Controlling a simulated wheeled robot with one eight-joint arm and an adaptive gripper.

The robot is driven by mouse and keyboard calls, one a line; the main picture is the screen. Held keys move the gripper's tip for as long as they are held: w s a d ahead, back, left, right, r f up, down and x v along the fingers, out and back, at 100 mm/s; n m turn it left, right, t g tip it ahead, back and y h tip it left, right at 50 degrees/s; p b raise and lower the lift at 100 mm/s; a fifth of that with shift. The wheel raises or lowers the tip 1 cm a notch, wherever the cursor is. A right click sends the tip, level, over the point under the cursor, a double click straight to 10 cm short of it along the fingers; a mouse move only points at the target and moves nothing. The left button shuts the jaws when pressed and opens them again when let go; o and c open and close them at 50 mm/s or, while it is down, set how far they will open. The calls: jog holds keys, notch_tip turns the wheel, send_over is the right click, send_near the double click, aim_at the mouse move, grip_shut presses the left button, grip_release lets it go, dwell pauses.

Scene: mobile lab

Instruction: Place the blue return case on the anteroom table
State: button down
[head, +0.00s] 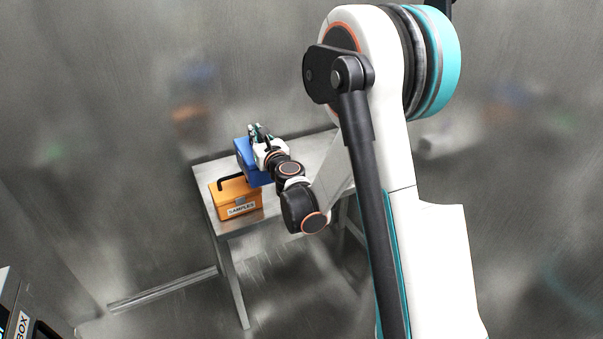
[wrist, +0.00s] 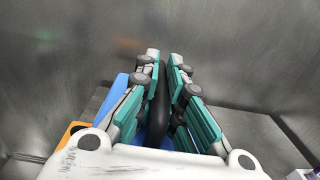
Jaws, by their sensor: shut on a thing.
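The blue return case (head: 243,152) is at the left part of the metal table (head: 308,150), behind the orange case. In the wrist view the blue case (wrist: 118,92) shows under and to the left of my fingers. My gripper (head: 256,132) is over the blue case. In the wrist view my gripper (wrist: 165,62) is shut on its dark handle (wrist: 157,115).
An orange case (head: 236,198) labelled SAMPLES, with a dark handle, stands at the table's front left corner, close to the blue case. A metal wall stands behind. A box-labelled unit (head: 22,318) is at lower left.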

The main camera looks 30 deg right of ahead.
jog(key=w+d+r, duration=0.1)
jog(key=w+d, duration=0.6)
jog(key=d, duration=0.4)
jog(key=w+d+r, duration=0.2)
jog(key=w+d, duration=0.6)
jog(key=d, duration=0.4)
notch_tip(320, 180, down, 20)
jog(key=b, duration=0.7)
jog(key=shift+s+a+y, duration=0.2)
jog(key=shift+s+y, duration=0.05)
jog(key=shift+y, duration=0.05)
jog(key=shift+f, duration=0.1)
jog(key=c, duration=1.7)
grip_release()
